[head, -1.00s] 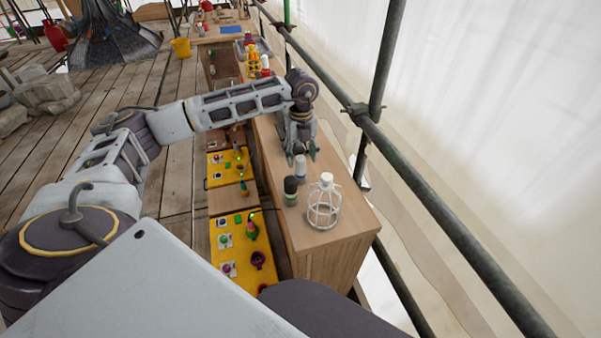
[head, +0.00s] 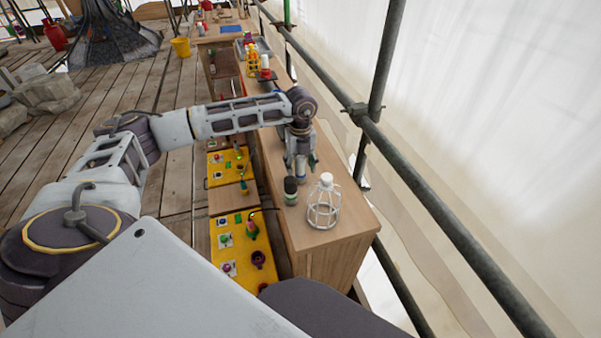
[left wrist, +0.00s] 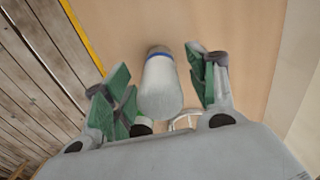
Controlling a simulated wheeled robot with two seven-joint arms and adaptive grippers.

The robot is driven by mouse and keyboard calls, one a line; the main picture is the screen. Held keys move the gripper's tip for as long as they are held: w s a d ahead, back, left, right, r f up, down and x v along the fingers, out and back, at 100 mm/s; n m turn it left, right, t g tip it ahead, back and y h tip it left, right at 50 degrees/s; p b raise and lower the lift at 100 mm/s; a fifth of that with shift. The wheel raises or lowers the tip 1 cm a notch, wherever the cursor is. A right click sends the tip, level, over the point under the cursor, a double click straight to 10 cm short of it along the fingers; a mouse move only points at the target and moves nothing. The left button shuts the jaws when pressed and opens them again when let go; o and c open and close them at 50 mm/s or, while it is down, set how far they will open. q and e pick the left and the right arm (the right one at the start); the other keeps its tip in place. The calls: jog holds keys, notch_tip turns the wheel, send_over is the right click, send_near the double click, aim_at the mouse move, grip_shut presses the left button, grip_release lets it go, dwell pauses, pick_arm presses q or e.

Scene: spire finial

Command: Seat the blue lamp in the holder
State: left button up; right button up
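A white cylinder with a blue band (left wrist: 160,85), which looks like the blue lamp, stands on the wooden bench (head: 335,238). In the left wrist view it is between the green-padded fingers of my left gripper (left wrist: 158,62). The fingers are open, with a gap visible on both sides. In the head view my left gripper (head: 300,170) is low over the bench and mostly hides this lamp. I cannot tell which fitting is the blue lamp's holder. My right gripper is out of view.
A dark-topped cylinder with a green band (head: 290,190) stands close in front of my left gripper. Scaffold rails (head: 420,185) run along the right side. The bench's front right corner is clear.

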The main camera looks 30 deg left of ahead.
pick_arm(q)
jog(key=c, duration=0.9)
jog(key=shift+c, duration=0.8)
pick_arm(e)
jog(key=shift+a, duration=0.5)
pick_arm(q)
jog(key=shift+r, duration=0.85)
notch_tip(320, 180, up, 7)
jog(key=shift+f, duration=0.1)
jog(key=shift+r, duration=0.75)
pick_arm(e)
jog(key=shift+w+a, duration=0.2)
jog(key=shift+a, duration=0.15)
